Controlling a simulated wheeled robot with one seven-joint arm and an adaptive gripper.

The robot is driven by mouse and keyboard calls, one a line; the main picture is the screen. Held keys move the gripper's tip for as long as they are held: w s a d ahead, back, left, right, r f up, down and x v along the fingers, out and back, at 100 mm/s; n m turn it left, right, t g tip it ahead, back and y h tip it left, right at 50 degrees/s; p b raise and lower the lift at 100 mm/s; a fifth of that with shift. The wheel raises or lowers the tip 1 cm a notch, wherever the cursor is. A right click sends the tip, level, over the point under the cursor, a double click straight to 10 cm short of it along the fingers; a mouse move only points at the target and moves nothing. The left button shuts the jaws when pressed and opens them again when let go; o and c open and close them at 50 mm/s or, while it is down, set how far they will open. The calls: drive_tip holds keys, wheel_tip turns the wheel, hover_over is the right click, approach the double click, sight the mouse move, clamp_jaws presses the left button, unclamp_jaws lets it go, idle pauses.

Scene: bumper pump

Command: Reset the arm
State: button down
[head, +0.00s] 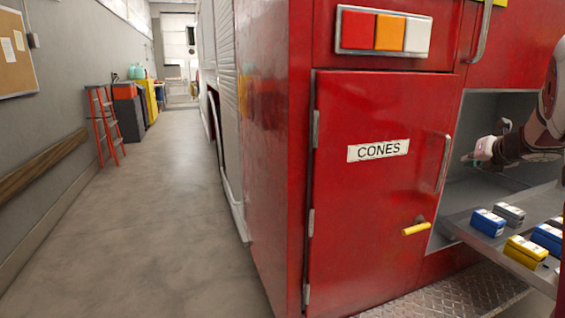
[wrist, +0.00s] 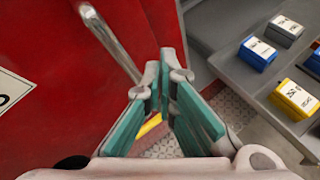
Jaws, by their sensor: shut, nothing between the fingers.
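My arm reaches in from the right edge of the head view. In the wrist view my gripper (wrist: 164,85) is shut and empty, its green-padded fingers meeting at the tips. It hangs in front of the red door labelled CONES (head: 375,190), near the door's silver handle (wrist: 110,42). I cannot tell the exact gap between fingers and door. The door (wrist: 60,90) is closed. Its yellow latch lever (head: 416,229) shows below the handle in the head view, and it is partly hidden behind my fingers in the wrist view (wrist: 150,125).
A pulled-out grey tray (head: 470,225) at the right holds several blue, yellow and grey boxes, before an open compartment (head: 490,110). A diamond-plate step (head: 450,300) lies below. The aisle (head: 170,200) at left is clear, with an orange ladder (head: 105,125) by the wall.

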drive_tip(key=s+a+r+m+h, duration=0.2)
drive_tip(key=a+r+m, duration=0.1)
drive_tip(key=r+m, duration=0.2)
drive_tip(key=s+a+r+m+h, duration=0.1)
drive_tip(key=s+a+r+m, duration=0.2)
drive_tip(key=r+m, duration=0.2)
drive_tip(key=s+a+r+m+g+h, duration=0.1)
drive_tip(key=s+a+m, duration=0.7)
drive_tip(key=s, duration=0.1)
drive_tip(key=s+a+f+m+g+y, duration=0.2)
drive_tip(key=s+a+f+m, duration=0.2)
drive_tip(key=s+a, duration=0.4)
drive_tip(key=s+a+f+m+g+y, duration=0.2)
drive_tip(key=s+a+f+m, duration=0.2)
drive_tip(key=s+a, duration=0.4)
drive_tip(key=s+a+f+m+g+y, duration=0.2)
drive_tip(key=s+a+f+m, duration=0.2)
drive_tip(key=s, duration=0.9)
drive_tip(key=a+f, duration=0.2)
drive_tip(key=a, duration=0.2)
drive_tip(key=shift+a+f+g+p, duration=0.2)
drive_tip(key=shift+a+g+p, duration=0.05)
drive_tip(key=shift+g+p, duration=0.15)
